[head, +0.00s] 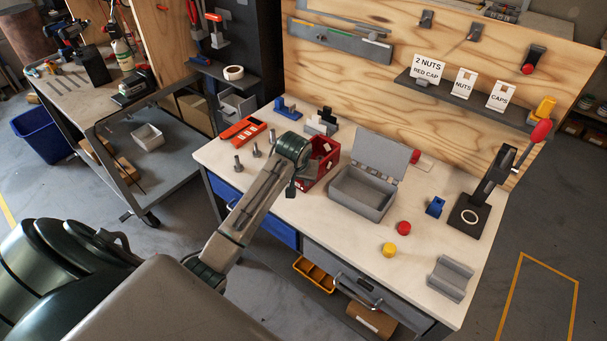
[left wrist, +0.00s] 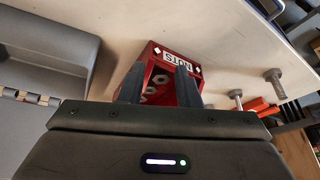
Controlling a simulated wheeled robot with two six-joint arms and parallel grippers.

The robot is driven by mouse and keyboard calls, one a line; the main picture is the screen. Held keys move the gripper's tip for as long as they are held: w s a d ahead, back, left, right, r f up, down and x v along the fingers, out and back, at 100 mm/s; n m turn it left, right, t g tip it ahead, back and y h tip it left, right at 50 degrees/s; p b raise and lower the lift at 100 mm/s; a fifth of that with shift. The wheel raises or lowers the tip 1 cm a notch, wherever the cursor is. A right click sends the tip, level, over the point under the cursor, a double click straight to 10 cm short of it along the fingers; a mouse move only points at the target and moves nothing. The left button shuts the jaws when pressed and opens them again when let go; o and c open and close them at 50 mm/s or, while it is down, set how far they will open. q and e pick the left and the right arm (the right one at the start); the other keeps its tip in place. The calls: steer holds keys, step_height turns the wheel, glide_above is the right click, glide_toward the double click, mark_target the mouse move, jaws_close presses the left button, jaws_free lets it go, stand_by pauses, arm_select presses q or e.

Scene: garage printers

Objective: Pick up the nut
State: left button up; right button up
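The red bin (head: 326,158) stands on the workbench. In the left wrist view the red bin (left wrist: 190,60) has a label reading NUTS, upside down, and several pale nuts (left wrist: 151,98) inside. My left gripper (head: 292,188) is at the bin's near left side in the head view, its arm hiding part of the bin. In the left wrist view the two dark fingers of my left gripper (left wrist: 160,70) are apart, in front of the bin's opening, with nothing seen held between them. Their exact depth relative to the nuts is unclear. My right gripper is not in view.
A grey open-lidded box (head: 362,192) stands right of the bin. Several bolts (head: 238,164) stand to its left. A red cap (head: 404,228), a yellow cap (head: 389,249), a grey cradle (head: 450,278) and a lever press (head: 485,190) are farther right. The front middle of the bench is clear.

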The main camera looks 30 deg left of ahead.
arm_select(q)
steer(key=shift+n, duration=0.6)
steer(key=w+a, duration=0.1)
steer(key=w, duration=0.1)
steer(key=w+a+p, duration=0.1)
steer(key=w, duration=0.1)
steer(key=w+a, duration=0.1)
steer(key=w, duration=0.1)
steer(key=shift+p+x, duration=0.9)
steer(key=shift+x, duration=2.4)
steer(key=shift+c, duration=0.4)
steer(key=c, duration=0.5)
